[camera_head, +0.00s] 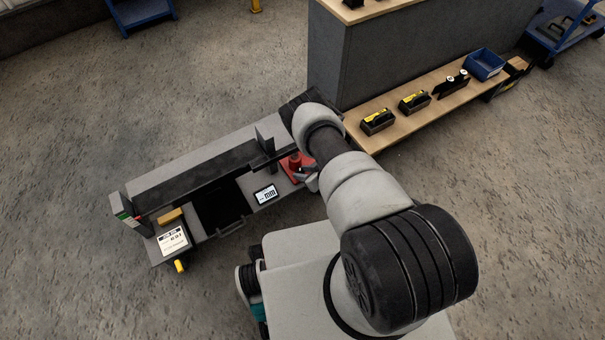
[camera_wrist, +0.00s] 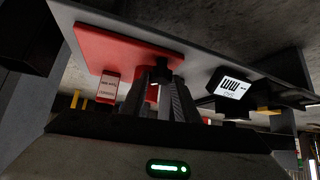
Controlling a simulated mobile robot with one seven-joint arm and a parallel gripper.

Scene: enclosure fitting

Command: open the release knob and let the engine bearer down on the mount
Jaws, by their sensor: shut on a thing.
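The engine bearer appears to be the long dark beam (camera_head: 205,182) lying along the grey bench; I cannot tell whether it touches what is below it. A red unit (camera_head: 293,162) stands at the bench's right end, and its red plate shows in the wrist view (camera_wrist: 110,48). My gripper (camera_wrist: 163,78) is at this red unit, its fingers shut on a small dark part that seems to be the release knob (camera_wrist: 163,72). The fingers hide most of the knob, so its turn cannot be told. The mount cannot be made out with certainty.
A small display (camera_head: 265,194) sits on the bench, and shows in the wrist view too (camera_wrist: 231,88). A white label card (camera_head: 173,240) lies at the left end. A wooden shelf (camera_head: 440,100) with yellow-black items and a blue bin (camera_head: 485,64) stands at right. Floor at left is clear.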

